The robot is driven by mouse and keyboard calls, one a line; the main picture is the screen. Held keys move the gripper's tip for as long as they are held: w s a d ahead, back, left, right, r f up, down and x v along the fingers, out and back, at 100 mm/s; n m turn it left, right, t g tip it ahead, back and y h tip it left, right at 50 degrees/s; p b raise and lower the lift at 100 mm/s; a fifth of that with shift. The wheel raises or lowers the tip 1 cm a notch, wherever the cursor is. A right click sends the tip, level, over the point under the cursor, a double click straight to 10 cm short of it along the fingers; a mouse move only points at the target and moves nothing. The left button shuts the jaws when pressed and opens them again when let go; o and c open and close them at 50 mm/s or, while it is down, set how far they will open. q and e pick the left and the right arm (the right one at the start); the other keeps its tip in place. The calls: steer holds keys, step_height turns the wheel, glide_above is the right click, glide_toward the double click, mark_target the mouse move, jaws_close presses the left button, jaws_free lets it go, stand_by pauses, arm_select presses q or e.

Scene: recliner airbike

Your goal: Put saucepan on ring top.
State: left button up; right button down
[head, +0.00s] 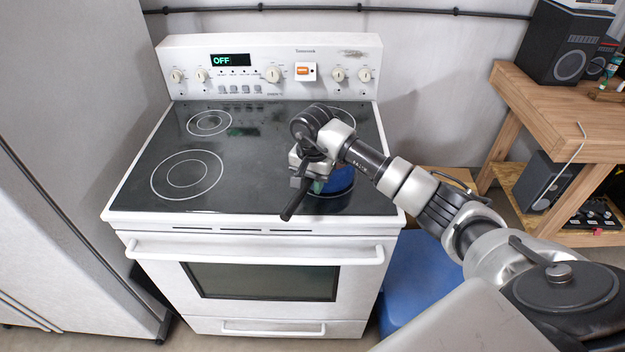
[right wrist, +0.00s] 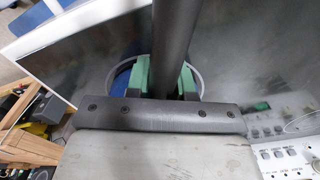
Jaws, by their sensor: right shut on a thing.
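The saucepan (head: 341,184) has a blue body and a long dark handle (head: 293,203). It is over the front right of the black glass ring top (head: 250,185) of the white stove. I cannot tell whether its base touches the glass. My right gripper (head: 308,178) is shut on the handle, which points toward the stove's front edge. In the right wrist view, the green fingertips (right wrist: 166,80) lie on both sides of the handle, and part of the pan's blue inside (right wrist: 123,76) shows. My arm partly hides the pan and the right rings. My left gripper is not in view.
Front left and back left rings (head: 209,122) are bare. The control panel (head: 270,70) at the back reads OFF. A tall grey cabinet (head: 70,120) stands left of the stove. A blue box (head: 418,275) and a wooden desk (head: 570,110) with a speaker are on the right.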

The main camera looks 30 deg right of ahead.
steer(key=c, duration=1)
jaws_free()
step_height(320, 180, up, 12)
steer(key=b, duration=0.3)
steer(key=shift+s, duration=0.1)
